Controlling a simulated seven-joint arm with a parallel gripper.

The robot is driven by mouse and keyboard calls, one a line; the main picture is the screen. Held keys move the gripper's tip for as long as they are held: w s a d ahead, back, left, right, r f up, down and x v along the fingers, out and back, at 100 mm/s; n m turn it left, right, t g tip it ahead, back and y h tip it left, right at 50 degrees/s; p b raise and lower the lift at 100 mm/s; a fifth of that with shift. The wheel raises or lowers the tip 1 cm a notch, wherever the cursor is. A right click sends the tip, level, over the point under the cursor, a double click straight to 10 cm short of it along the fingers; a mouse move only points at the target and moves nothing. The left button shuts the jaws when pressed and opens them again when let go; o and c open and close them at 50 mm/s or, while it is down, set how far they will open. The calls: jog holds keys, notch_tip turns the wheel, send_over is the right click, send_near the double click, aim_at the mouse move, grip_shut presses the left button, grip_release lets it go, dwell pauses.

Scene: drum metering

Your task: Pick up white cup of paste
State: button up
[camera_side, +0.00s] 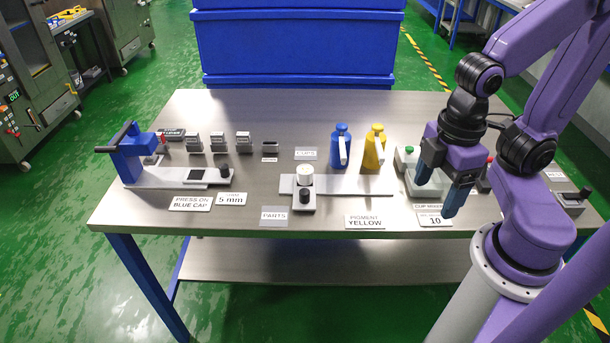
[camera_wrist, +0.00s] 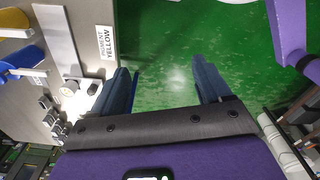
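The white cup (camera_side: 305,172) stands upright near the middle of the table, on a light plate (camera_side: 351,186). A small part with a black knob (camera_side: 305,195) is right in front of it. In the wrist view, a small whitish round thing (camera_wrist: 68,89) near the plate at the left looks like the cup, but it is too small to be sure. My gripper (camera_side: 437,196) is open and empty over the right part of the table, well to the right of the cup. In the wrist view, the gripper (camera_wrist: 163,90) has its fingers wide apart, with only green floor between them.
A blue bottle (camera_side: 340,147) and a yellow bottle (camera_side: 374,147) stand behind the plate, between cup and gripper. Several small grey blocks (camera_side: 218,142) line the back. Signs (camera_side: 370,222) lie along the front edge.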

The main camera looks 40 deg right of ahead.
jog(key=w+a+f+m+t+y, duration=0.1)
jog(key=w+a+f+m+y, duration=0.1)
jog(key=w+a+f+m, duration=0.35)
jog(key=w+a+f+m+t+y, duration=0.1)
jog(key=w+a+f+m+y, duration=0.15)
jog(key=w+a, duration=0.55)
jog(key=m+t+h, duration=0.8)
jog(key=m+h, duration=0.3)
jog(key=h, duration=0.1)
send_near(306, 171)
jog(key=x, duration=0.7)
jog(key=shift+w+d+r, duration=0.2)
jog(key=shift+w+r, duration=0.05)
jog(key=shift+r, duration=0.1)
jog(key=x, duration=0.2)
jog(key=f+x, duration=0.1)
jog(key=x, duration=0.1)
jog(key=shift+a, duration=0.1)
jog(key=shift+w+d+f, duration=0.25)
jog(key=shift+w+f, duration=0.05)
jog(key=shift+w, duration=0.15)
jog(key=c, duration=1.2)
jog(key=shift+o, duration=0.2)
